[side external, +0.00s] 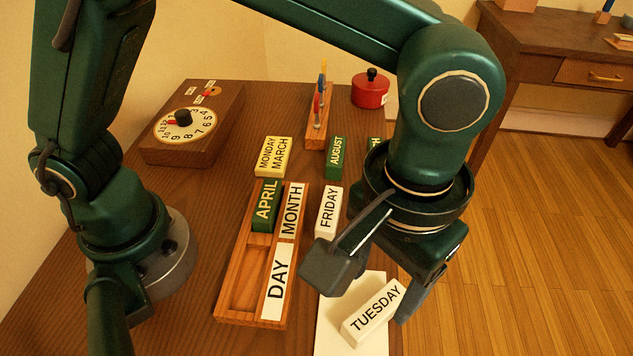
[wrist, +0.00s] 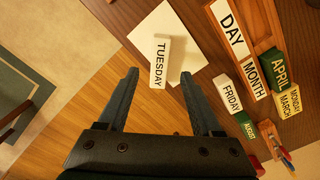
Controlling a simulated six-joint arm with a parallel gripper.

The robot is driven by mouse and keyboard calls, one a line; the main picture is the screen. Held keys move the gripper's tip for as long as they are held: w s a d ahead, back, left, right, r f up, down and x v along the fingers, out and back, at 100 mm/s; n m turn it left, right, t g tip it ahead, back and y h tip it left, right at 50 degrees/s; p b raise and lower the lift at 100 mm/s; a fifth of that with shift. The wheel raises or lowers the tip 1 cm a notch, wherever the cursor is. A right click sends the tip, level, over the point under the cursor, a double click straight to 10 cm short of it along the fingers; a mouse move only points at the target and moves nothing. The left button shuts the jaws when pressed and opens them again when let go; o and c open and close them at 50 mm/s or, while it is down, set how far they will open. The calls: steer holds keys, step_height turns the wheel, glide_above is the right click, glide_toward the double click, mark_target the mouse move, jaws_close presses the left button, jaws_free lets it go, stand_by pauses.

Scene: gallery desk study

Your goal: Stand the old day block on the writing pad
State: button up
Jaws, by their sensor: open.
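The white TUESDAY block (side external: 373,312) is on the white writing pad (side external: 332,325), set at an angle to the pad's edges. It also shows in the wrist view (wrist: 160,62) over the pad (wrist: 187,40). My gripper (side external: 372,285) is open and just above the block. In the wrist view my fingers (wrist: 159,75) are spread on either side of the block's near end, with clear gaps and nothing gripped. The wooden holder (side external: 222,308) has an empty compartment beside its DAY label (side external: 277,282). The green APRIL block (side external: 266,205) sits beside its MONTH label (side external: 291,210).
A white FRIDAY block (side external: 328,210), a yellow MONDAY/MARCH block (side external: 272,156) and a green AUGUST block (side external: 334,157) stand behind the pad. A pen rack (side external: 317,130), red pot (side external: 370,92) and dial box (side external: 190,125) are at the back. The desk's right edge is close to the pad.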

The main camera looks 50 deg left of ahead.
step_height(320, 180, up, 6)
steer(key=f, duration=0.1)
steer(key=w+a+r+t+h, duration=0.1)
steer(key=a+r, duration=0.1)
steer(key=a, duration=0.5)
steer(key=w+a+r+t, duration=0.1)
steer(key=a+r+t, duration=0.15)
steer(key=a, duration=0.35)
steer(key=s+a+f+t, duration=0.1)
steer(key=s+a, duration=0.1)
steer(key=a, duration=0.3)
steer(key=s+a+f+t+y, duration=0.1)
steer(key=s+a+f, duration=0.1)
steer(key=a, duration=0.3)
steer(key=shift+s, duration=0.5)
